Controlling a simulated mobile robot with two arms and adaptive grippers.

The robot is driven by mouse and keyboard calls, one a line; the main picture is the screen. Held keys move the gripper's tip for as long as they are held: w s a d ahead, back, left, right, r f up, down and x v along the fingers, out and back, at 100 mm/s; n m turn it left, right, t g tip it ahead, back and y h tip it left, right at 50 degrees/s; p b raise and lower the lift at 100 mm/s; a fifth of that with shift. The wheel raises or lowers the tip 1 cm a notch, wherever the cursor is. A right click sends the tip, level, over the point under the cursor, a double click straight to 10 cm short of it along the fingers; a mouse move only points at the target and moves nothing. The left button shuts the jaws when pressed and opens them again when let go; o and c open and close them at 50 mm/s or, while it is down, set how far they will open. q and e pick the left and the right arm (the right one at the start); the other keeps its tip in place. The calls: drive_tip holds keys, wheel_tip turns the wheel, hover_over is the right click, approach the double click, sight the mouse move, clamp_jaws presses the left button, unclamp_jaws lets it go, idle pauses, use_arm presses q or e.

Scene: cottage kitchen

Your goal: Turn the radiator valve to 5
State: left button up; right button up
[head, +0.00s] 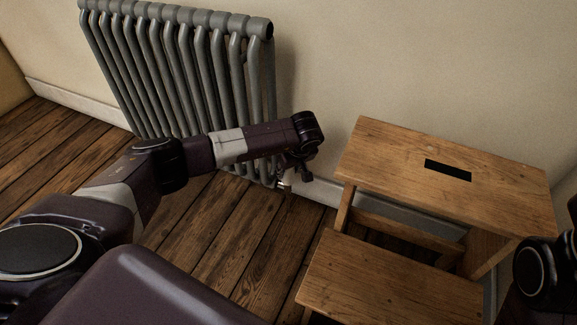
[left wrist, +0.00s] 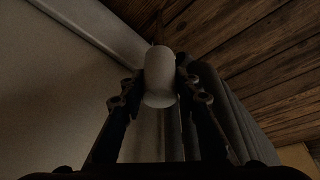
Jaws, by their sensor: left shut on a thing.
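The grey column radiator (head: 190,75) stands against the wall in the head view. Its valve is a pale, rounded knob (left wrist: 160,78) in the left wrist view, between the two fingers. My left gripper (head: 290,170) is at the radiator's lower right corner in the head view, and the left wrist view shows its fingers (left wrist: 158,88) shut on the knob from both sides. In the head view the gripper and arm largely hide the knob. No numbers or marks on the knob can be read. My right gripper is not in view.
A wooden step stool (head: 400,160) stands close to the right of my left gripper, with a lower step (head: 385,285) in front. The wall and skirting board (head: 75,103) are right behind. Plank floor (head: 215,240) is clear between the stool and my body.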

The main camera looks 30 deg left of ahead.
use_arm(q)
drive_tip(key=shift+m+t+h+p, duration=0.45)
drive_tip(key=shift+m+p, duration=0.25)
drive_tip(key=shift+m, duration=0.9)
drive_tip(key=o, duration=1.2)
drive_tip(key=shift+c, duration=0.2)
drive_tip(key=shift+r, duration=0.1)
drive_tip(key=v, duration=0.7)
drive_tip(key=shift+s+r, duration=0.2)
drive_tip(key=shift+r, duration=0.15)
